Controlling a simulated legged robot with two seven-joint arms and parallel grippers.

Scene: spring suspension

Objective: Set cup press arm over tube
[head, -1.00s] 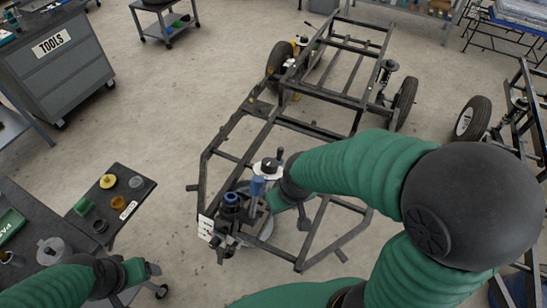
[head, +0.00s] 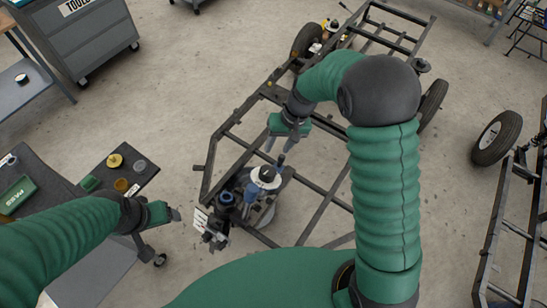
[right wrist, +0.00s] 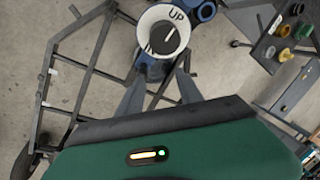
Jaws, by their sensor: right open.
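The press arm's white disc with a black knob (head: 265,177) sits over a blue post at the front of the black frame. In the right wrist view the white disc (right wrist: 155,24) reads "UP". A blue cup-like tube top (head: 226,197) stands just left of it, and its blue ring (right wrist: 203,9) shows at the top of the wrist view. The disc is beside this tube, not over it. My right gripper (head: 279,146) is open and empty, above and behind the disc, fingers pointing down. My left gripper (head: 170,213) is near the small dark table; its jaws are unclear.
A small dark table (head: 105,178) at left holds yellow, orange and grey round parts. A workbench with a green tray (head: 17,193) stands further left. The black chassis frame (head: 325,205) runs to the back right. Bare floor lies between table and frame.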

